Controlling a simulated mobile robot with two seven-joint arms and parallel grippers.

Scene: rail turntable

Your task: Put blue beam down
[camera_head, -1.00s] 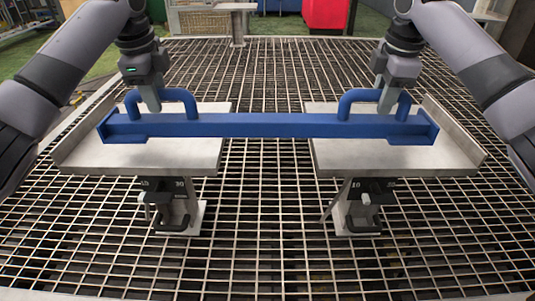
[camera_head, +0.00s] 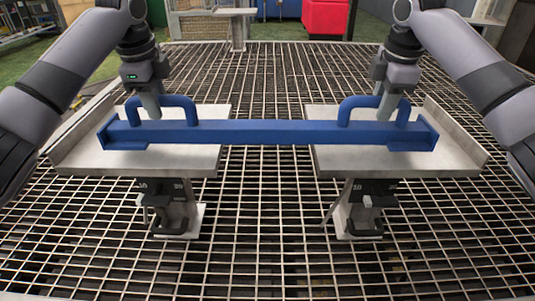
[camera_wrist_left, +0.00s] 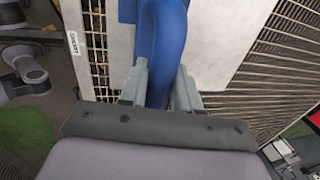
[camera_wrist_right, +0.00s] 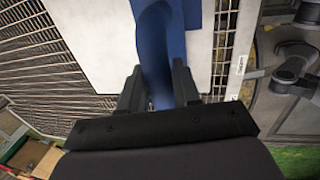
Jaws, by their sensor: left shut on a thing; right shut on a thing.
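The blue beam (camera_head: 265,132) lies level across two metal plates, its left end over the left plate (camera_head: 190,165) and its right end over the right plate (camera_head: 400,163). I cannot tell whether it touches them or hangs just above. My left gripper (camera_head: 151,112) is shut on the beam's left handle, which shows between its fingers in the left wrist view (camera_wrist_left: 163,50). My right gripper (camera_head: 385,112) is shut on the right handle, seen between its fingers in the right wrist view (camera_wrist_right: 157,55).
Each plate stands on a clamp-like support, one at left (camera_head: 174,205) and one at right (camera_head: 360,205), above a wide metal grating (camera_head: 265,230). The plates have raised outer edges close to the beam's ends. A red box (camera_head: 325,16) stands far behind.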

